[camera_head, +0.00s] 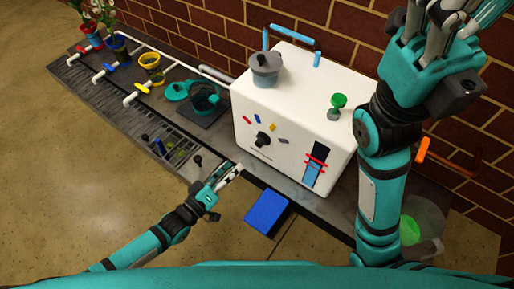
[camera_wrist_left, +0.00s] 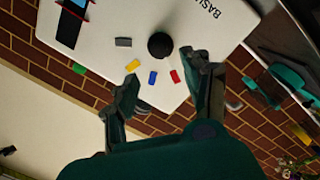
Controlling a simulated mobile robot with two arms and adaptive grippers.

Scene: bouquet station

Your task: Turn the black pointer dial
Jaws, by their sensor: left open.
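The black pointer dial (camera_head: 263,139) is on the front face of the white box machine (camera_head: 290,100), with several small coloured marks around it. In the left wrist view the dial (camera_wrist_left: 160,45) shows as a dark round knob; which mark its pointer faces I cannot tell. My left gripper (camera_head: 236,170) is open, in front of the machine and below the dial, apart from it. In the left wrist view its two fingers (camera_wrist_left: 163,78) are spread, with the dial beyond the gap between them. My right gripper (camera_head: 430,40) is raised at the upper right, its fingertips partly cut off.
A blue block (camera_head: 266,212) sits at the counter's front edge, below the machine. A grey pot (camera_head: 265,66) and a green knob (camera_head: 338,101) are on the machine's top. A teal jug (camera_head: 204,100) stands left of it. Brick wall stands behind.

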